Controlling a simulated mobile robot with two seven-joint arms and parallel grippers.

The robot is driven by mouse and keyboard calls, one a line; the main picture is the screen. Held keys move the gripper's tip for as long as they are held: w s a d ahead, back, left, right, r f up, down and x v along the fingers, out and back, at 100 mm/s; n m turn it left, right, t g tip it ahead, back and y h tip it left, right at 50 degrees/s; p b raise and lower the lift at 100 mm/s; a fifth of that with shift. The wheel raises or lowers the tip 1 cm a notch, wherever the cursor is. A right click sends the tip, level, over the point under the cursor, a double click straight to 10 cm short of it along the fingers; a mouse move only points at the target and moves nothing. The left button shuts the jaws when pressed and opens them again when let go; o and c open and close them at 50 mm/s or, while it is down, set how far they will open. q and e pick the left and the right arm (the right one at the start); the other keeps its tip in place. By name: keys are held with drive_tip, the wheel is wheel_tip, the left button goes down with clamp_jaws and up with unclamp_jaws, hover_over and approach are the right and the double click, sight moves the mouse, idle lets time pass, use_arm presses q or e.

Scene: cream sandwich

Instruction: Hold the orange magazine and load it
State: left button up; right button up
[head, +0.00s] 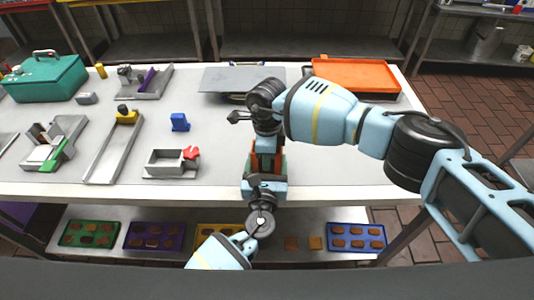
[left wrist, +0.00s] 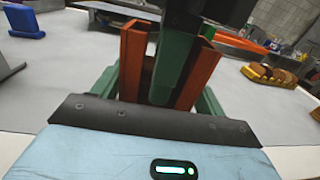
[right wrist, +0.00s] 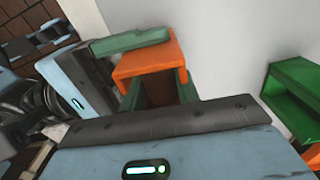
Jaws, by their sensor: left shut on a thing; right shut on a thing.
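The orange magazine (head: 254,160) stands upright over the front part of the table, largely covered by my arms. In the left wrist view its two orange walls (left wrist: 132,58) stand between the green fingers of my left gripper (left wrist: 158,88), which is shut on it. My right gripper (right wrist: 158,86) comes down from above, its green fingers at the magazine's open side. In the right wrist view the magazine's orange edge (right wrist: 150,60) is just past those fingers. A shaded brown piece (right wrist: 160,92) shows between them. Its full shape and depth in the magazine are hidden.
A grey holder with a red part (head: 168,163) and a blue block (head: 180,122) stand left of my grippers. An orange tray (head: 355,75) lies at the back right. A yellow tray of biscuits (left wrist: 282,80) and a green holder (right wrist: 292,95) stand nearby. Trays of biscuits fill the lower shelf.

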drive_tip(key=shift+f, duration=0.1)
drive_tip(key=o, duration=1.1)
drive_tip(key=shift+o, duration=0.2)
wheel_tip(320, 180, up, 12)
use_arm(q)
drive_tip(key=o, duration=1.1)
drive_tip(key=shift+o, duration=0.2)
